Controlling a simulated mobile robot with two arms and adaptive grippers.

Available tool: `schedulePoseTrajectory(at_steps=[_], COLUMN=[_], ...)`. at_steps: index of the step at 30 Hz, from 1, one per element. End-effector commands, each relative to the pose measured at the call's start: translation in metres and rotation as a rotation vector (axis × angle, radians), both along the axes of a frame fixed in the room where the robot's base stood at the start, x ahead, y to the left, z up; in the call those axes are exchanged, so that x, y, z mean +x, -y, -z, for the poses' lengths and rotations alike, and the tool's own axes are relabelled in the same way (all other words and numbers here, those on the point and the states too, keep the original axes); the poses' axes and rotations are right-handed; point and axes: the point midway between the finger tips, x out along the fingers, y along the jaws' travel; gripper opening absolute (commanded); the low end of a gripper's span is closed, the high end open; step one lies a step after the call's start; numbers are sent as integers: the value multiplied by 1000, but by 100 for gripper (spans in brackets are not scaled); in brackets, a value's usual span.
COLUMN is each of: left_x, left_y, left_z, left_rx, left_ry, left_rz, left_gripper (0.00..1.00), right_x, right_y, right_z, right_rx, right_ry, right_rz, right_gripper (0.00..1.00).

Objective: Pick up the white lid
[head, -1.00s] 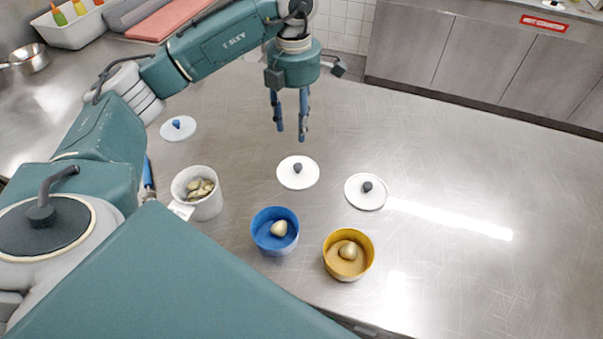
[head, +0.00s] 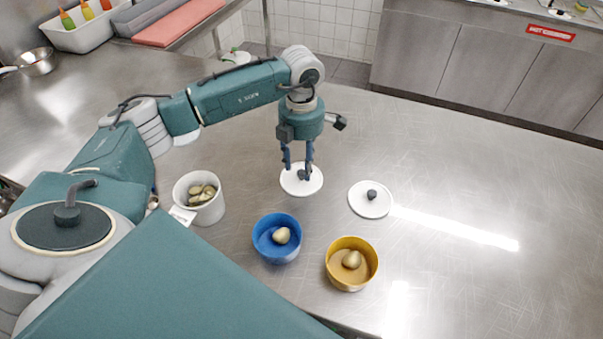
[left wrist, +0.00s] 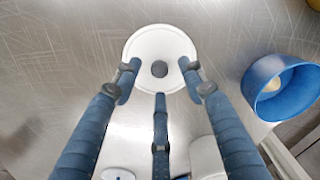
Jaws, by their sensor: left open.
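A round white lid (head: 312,187) with a dark knob lies flat on the steel table, below my left gripper (head: 298,167). My left gripper is open and points down, its fingers spread around the knob. In the left wrist view the white lid (left wrist: 160,42) lies ahead of the fingertips (left wrist: 162,85), with its knob between them. Whether the fingers touch the lid is unclear. A second white lid (head: 362,209) with a dark knob lies to the right. A third white lid (head: 186,139) is mostly hidden behind my left arm. My right gripper is not in view.
A blue bowl (head: 263,243) and a yellow bowl (head: 336,272), each holding a pale rounded item, stand nearer. A white container (head: 202,215) with greenish pieces stands to the left. The table's right side is clear.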

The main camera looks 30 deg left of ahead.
Motion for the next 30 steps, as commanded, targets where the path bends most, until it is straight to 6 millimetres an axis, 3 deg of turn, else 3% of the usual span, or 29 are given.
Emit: schedulePoseTrajectory(at_steps=[1,6,13,19,30], left_x=[-1,0,1,1,1], left_y=[0,0,0,0,0], left_z=[4,22,25,24,24], left_rx=[0,0,0,0,1], left_ry=[-6,-2,0,0,1], left_rz=[-1,0,0,0,0], left_gripper=[42,42,42,4,3], right_x=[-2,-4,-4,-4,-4], right_y=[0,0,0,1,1], right_z=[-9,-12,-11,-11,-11], right_rx=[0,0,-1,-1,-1], right_ry=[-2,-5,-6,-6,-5], right_rz=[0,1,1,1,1], right_gripper=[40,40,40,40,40])
